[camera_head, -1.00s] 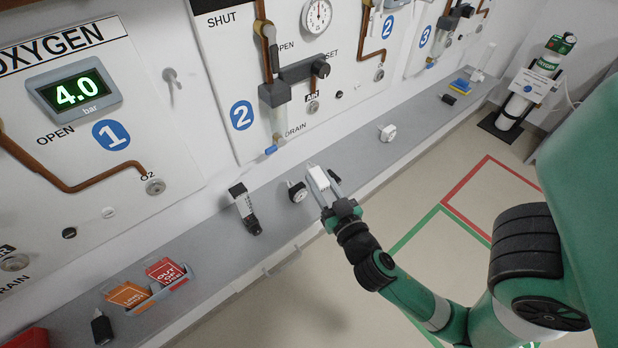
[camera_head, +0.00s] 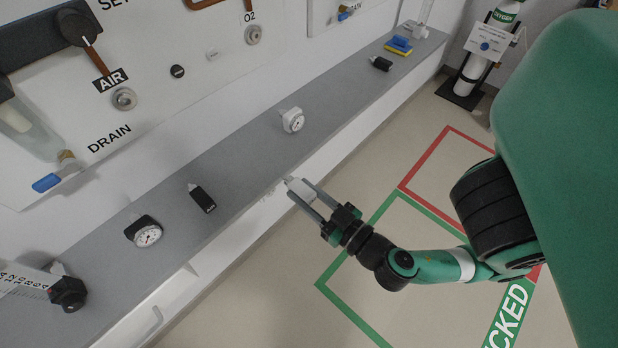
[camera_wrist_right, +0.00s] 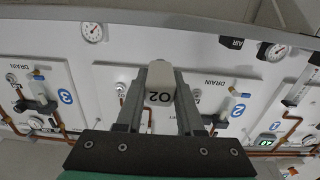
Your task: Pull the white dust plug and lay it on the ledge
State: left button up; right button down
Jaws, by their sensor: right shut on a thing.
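My right gripper (camera_head: 302,192) is shut on a white plug, a small block (camera_head: 298,187). In the right wrist view this plug (camera_wrist_right: 159,82) sits between the fingertips and bears the mark O2. In the head view the gripper and plug appear in front of the ledge's front edge, clear of the panel; their height over it is hard to judge. The grey ledge (camera_head: 245,145) runs along the foot of the wall panels. A bare metal O2 socket (camera_head: 253,35) shows on the panel above. My left gripper is out of view.
On the ledge are a white gauge (camera_head: 293,120), a black block (camera_head: 203,199), a black gauge (camera_head: 145,233), another black block (camera_head: 381,64) and a blue-yellow sponge (camera_head: 399,46). Bare ledge lies between the white gauge and the nearer black block. A cylinder (camera_head: 478,70) stands far right.

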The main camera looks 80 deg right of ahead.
aim_at(263, 171)
jog(key=shift+w+a+f, duration=0.25)
jog(key=shift+a, duration=0.15)
jog(key=shift+d, duration=0.3)
jog(key=shift+w+d+f, duration=0.1)
jog(key=shift+w, duration=0.1)
jog(key=b+x, duration=0.1)
jog(key=x, duration=0.3)
jog(key=shift+d, duration=0.1)
jog(key=p+x, duration=0.2)
jog(key=x, duration=0.1)
jog(key=p+x, duration=0.1)
jog(key=x, duration=0.3)
jog(key=shift+f+p, duration=0.25)
jog(key=shift+p, duration=0.1)
jog(key=shift+p+x, duration=0.35)
jog(key=shift+x, duration=0.7)
jog(key=shift+w+f+b, duration=0.15)
jog(key=shift+f+b, duration=0.4)
jog(key=shift+f, duration=0.35)
